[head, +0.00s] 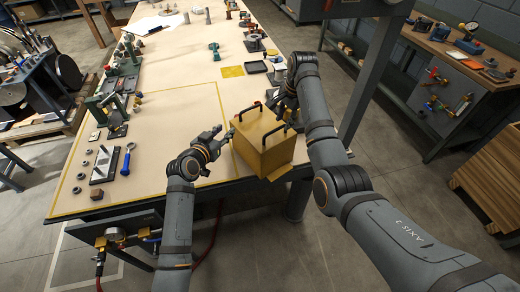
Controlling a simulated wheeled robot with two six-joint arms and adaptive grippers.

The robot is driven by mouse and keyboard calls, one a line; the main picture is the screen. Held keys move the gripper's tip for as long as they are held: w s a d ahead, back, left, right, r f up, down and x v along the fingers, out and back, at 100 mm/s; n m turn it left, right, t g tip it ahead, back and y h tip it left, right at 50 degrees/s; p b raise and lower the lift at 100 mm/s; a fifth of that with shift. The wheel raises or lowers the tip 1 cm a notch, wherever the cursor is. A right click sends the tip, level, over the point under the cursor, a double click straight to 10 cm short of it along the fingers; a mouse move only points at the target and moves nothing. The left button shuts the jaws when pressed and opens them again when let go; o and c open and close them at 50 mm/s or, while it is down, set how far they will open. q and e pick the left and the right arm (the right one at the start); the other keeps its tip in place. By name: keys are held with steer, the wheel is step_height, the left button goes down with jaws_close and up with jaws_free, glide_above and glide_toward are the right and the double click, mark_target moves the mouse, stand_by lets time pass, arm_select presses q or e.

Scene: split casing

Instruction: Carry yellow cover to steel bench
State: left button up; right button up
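My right gripper (283,106) is above the cover's far right side, close to the handles. Its fingertips are small and dark, so whether they grip a handle is unclear. Which surface is the steel bench is not certain from this view.
A workbench (450,60) with tools stands at the right, beyond a grey post (372,75). A green vise-like tool (108,100) and small parts line the table's left side. The table's middle is clear.

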step_height(320, 180, up, 8)
steer(key=s, duration=0.1)
steer(key=shift+s+d+f, duration=0.15)
steer(key=shift+d+f, duration=0.1)
steer(key=shift+d, duration=0.2)
